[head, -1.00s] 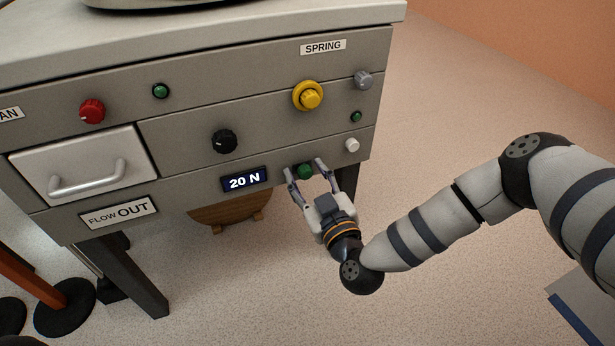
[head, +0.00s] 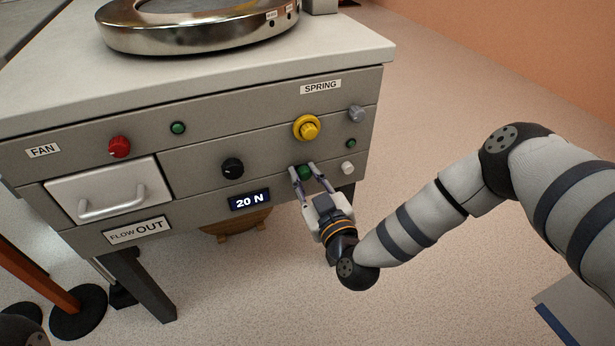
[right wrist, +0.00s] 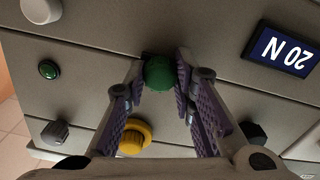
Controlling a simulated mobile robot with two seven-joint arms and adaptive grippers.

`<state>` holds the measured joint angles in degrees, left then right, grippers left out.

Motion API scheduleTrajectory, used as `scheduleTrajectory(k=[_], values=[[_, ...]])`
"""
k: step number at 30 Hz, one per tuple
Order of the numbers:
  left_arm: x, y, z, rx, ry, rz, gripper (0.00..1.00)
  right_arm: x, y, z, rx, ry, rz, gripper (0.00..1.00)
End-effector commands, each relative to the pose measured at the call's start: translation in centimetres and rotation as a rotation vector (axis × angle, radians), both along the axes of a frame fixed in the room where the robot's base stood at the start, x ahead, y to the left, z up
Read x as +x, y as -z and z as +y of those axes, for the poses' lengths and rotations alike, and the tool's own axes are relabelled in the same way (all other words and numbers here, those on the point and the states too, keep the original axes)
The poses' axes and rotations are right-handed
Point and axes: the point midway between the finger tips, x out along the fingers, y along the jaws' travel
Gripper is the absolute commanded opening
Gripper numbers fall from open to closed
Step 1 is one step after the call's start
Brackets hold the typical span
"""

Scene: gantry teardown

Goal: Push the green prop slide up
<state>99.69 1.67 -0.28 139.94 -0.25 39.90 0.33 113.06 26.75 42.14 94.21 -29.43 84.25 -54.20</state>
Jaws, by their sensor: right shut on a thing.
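The green prop slide shows as a round green knob (head: 305,172) low on the cabinet front, below the yellow knob. In the right wrist view the green knob (right wrist: 160,72) sits between the two purple-padded fingers. My right gripper (head: 306,175) reaches it from below and in front, with its fingers closed in on both sides of the knob. The right gripper also fills the middle of the right wrist view (right wrist: 163,80). The fingers hide part of the knob's sides. My left gripper does not show.
The cabinet front (head: 205,189) carries a yellow knob (head: 306,128), a black knob (head: 232,168), a red knob (head: 119,147), a white knob (head: 348,168) and a "20 N" display (head: 249,200). A white drawer (head: 108,186) is at left.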

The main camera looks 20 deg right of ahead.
Motion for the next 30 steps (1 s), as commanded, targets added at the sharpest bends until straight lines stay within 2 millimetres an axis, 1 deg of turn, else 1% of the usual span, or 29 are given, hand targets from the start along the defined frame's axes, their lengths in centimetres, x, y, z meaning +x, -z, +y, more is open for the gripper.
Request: scheduleTrajectory(k=[1,4,5,6,7,8,16,19,20,27,30], values=[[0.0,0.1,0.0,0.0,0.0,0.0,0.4,0.2,-0.4,0.0,0.002,0.002,-0.014,0.0],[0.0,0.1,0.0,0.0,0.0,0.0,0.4,0.2,-0.5,0.0,0.003,0.003,-0.016,0.0],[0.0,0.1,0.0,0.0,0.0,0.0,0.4,0.2,-0.5,0.0,0.003,0.003,-0.017,0.26],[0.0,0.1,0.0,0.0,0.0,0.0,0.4,0.2,-0.5,0.0,0.003,0.004,-0.017,0.35],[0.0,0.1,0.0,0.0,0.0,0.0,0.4,0.2,-0.5,0.0,0.003,0.004,-0.017,0.42],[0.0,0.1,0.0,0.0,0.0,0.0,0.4,0.2,-0.5,0.0,0.003,0.004,-0.016,0.44],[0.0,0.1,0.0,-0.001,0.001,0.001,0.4,0.1,-0.3,0.0,0.002,0.002,-0.011,0.44],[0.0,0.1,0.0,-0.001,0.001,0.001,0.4,-1.0,-0.2,0.0,0.001,0.0,-0.008,0.44],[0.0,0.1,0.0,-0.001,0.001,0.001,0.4,-1.6,-0.2,0.0,0.002,0.0,-0.008,0.44],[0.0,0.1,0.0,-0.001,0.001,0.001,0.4,-8.2,-0.2,-0.2,0.003,0.0,-0.007,0.44],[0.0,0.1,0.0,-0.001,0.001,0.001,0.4,-10.2,-0.2,-0.3,0.003,0.001,-0.008,0.44]])
